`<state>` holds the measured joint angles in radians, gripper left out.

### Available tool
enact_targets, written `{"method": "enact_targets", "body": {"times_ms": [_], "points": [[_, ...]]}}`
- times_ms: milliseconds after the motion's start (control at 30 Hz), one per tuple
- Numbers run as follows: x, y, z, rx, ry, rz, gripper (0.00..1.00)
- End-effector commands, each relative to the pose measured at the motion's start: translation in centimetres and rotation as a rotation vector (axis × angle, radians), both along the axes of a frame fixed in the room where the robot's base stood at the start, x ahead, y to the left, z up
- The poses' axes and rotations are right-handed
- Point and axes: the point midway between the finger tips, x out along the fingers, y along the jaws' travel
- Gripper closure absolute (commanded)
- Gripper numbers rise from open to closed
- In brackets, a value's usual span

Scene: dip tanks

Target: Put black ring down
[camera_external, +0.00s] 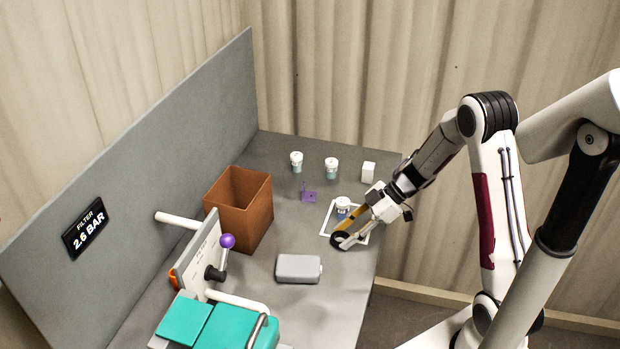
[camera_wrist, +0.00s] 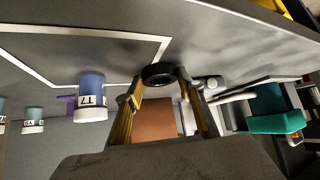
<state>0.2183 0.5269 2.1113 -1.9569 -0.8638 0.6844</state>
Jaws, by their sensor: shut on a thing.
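The black ring (camera_wrist: 159,74) is held between the two yellow fingertips of my gripper (camera_wrist: 162,85) in the wrist view. In the external view the ring (camera_external: 337,239) shows at the end of my gripper (camera_external: 345,236), low over the table by the near corner of a white outlined square (camera_external: 325,228). My gripper is shut on the ring. I cannot tell whether the ring touches the table. A white-lidded jar with blue contents (camera_external: 343,206) stands within the outline, and it also shows in the wrist view (camera_wrist: 91,97), marked 71 or similar.
A purple piece (camera_external: 309,197), a brown open box (camera_external: 263,200), a grey case (camera_external: 298,268) and a teal-lidded unit (camera_external: 230,326) are also on the table (camera_external: 340,300).

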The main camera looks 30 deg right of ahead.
Motion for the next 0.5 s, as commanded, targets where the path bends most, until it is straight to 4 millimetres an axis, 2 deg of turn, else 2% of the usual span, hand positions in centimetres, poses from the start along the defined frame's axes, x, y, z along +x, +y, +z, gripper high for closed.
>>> {"method": "enact_targets", "body": {"times_ms": [267, 500], "points": [[0.1, 0.0, 2.0, 0.001, -0.004, 0.001, 0.93], [0.1, 0.0, 5.0, 0.0, -0.004, 0.001, 0.93]]}}
